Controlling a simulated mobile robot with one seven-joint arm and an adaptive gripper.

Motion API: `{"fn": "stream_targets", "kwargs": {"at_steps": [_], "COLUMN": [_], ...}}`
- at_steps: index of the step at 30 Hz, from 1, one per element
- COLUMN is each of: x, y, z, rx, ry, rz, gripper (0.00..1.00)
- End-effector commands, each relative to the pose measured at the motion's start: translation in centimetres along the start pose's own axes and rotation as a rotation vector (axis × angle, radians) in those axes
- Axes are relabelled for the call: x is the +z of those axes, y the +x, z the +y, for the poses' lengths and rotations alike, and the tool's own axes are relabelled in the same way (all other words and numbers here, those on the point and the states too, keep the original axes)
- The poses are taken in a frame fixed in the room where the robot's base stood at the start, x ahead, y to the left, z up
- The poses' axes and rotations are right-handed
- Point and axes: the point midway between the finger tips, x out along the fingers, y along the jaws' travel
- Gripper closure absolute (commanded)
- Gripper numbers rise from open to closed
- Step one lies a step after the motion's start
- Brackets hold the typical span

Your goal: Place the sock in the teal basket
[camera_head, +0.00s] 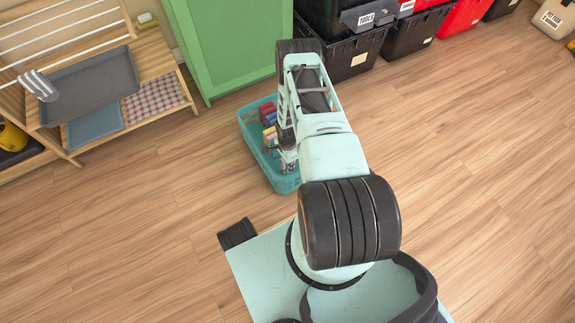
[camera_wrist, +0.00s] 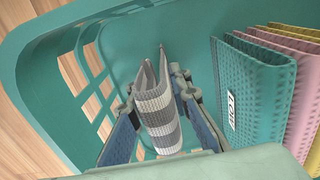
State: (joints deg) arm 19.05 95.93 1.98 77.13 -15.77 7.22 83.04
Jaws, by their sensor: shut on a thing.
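The teal basket (camera_head: 285,184) stands on the wooden floor near the middle of the head view. Its perforated wall (camera_wrist: 35,62) and inside fill much of the wrist view. My gripper (camera_wrist: 158,92) is shut on a grey and white striped sock (camera_wrist: 158,118), which hangs folded between the two fingers. The gripper and sock are inside the basket's outline, beside the holed wall. In the head view my arm covers part of the basket, and the held sock cannot be made out. Whether the sock touches the basket floor cannot be told.
A green cabinet (camera_head: 232,40) is behind. A wooden rack (camera_head: 155,60) at left holds a grey tray (camera_head: 95,85) with another striped cloth item (camera_head: 38,84). Black totes (camera_head: 350,58) stand behind right.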

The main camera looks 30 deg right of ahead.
Motion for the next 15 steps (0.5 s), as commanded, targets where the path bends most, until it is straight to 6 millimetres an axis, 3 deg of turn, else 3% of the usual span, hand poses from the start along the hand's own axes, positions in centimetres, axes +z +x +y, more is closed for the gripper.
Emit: {"fn": "stream_targets", "kwargs": {"at_steps": [1, 2, 6, 15], "x": [0.02, 0.01, 0.01, 0.0], "y": [0.2, 0.22, 0.18, 0.1], "z": [0.05, 0.03, 0.03, 0.01], "rx": [0.001, 0.001, 0.001, 0.0], "ry": [0.0, 0.0, 0.0, -0.001], "rz": [0.0, 0.0, 0.0, 0.0], "gripper": [0.98, 0.81, 0.65, 0.64]}}
